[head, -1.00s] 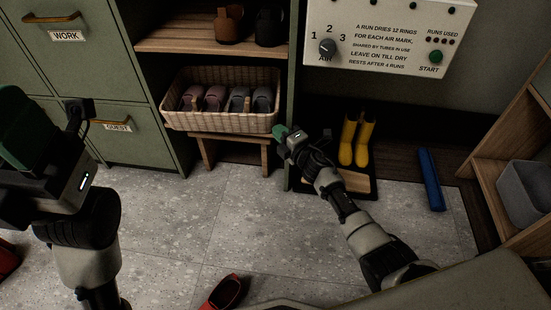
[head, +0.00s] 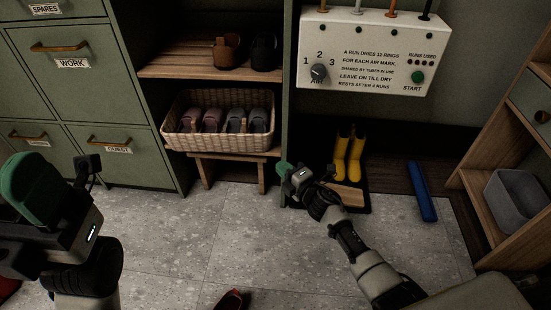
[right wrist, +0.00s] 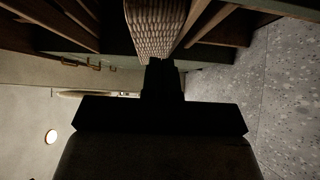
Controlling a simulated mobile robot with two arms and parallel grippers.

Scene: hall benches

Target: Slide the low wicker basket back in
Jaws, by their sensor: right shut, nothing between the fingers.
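The low wicker basket (head: 192,143) sits on a low wooden shelf board (head: 235,156) inside the green cabinet and holds several shoes. Its front wall hides part of the board's front edge; how far it sticks out I cannot tell. My right gripper (head: 285,170) is shut and empty, in front of the cabinet post, below and right of the basket. In the right wrist view the basket's woven wall (right wrist: 153,32) shows just beyond the dark shut fingers (right wrist: 160,66); contact cannot be told. My left gripper (head: 62,175) is at the left edge, away from the basket; its jaw state is unclear.
A cabinet post (head: 286,110) stands right of the basket. An upper shelf (head: 190,66) holds shoes above it. Yellow boots (head: 348,158) stand on a tray to the right, near a blue bar (head: 422,190). A red shoe (head: 230,300) lies on otherwise clear floor.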

